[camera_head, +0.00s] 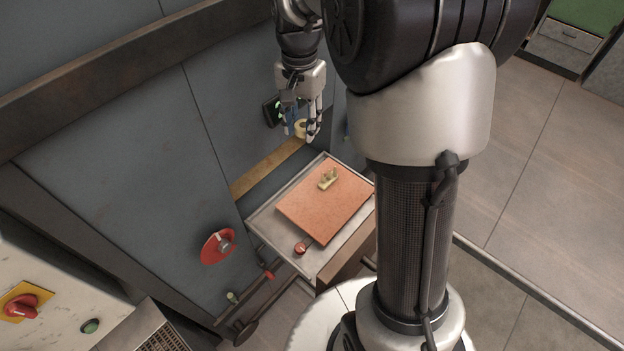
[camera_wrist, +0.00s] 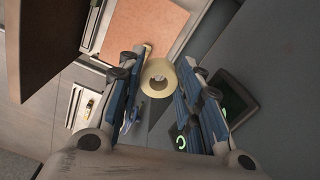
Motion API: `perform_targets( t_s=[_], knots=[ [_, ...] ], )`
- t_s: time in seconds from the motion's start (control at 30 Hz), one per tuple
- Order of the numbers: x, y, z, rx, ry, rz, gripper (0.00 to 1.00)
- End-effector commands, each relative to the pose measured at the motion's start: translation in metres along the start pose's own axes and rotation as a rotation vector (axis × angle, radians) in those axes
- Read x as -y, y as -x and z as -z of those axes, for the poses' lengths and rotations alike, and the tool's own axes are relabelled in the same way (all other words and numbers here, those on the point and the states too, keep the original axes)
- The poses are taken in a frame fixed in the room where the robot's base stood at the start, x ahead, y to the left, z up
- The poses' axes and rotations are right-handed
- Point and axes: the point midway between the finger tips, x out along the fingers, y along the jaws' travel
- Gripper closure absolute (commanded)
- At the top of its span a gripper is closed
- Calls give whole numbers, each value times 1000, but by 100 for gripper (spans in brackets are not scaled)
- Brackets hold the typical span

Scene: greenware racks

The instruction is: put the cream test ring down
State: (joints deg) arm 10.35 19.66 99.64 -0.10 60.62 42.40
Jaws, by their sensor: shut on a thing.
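The cream test ring (camera_wrist: 158,73) is a short, pale ring with a round hole, held between my gripper's fingertips in the wrist view. My gripper (camera_wrist: 168,76) is shut on it. In the head view the ring (camera_head: 300,127) shows partly behind the fingers of my gripper (camera_head: 302,132). The gripper points down beside the grey wall panel, above and behind the far edge of the cart. The ring is in the air, apart from the orange board (camera_head: 318,212) on the cart.
The metal cart (camera_head: 264,217) carries the orange board, with a small cream piece (camera_head: 328,179) near its far side and a red knob-like item (camera_head: 300,248) at its near edge. Much of the board is bare. A dark device with green light (camera_wrist: 238,98) is beside the gripper.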

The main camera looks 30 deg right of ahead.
Motion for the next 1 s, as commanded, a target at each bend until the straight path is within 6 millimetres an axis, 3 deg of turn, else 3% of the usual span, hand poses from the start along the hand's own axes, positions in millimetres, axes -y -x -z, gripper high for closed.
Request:
perform_targets(
  t_s=[0.7,1.0],
  knots=[
    [0,-90,0,1,0,-1,87],
    [0,-114,-1,3,0,-3,87]
  ],
)
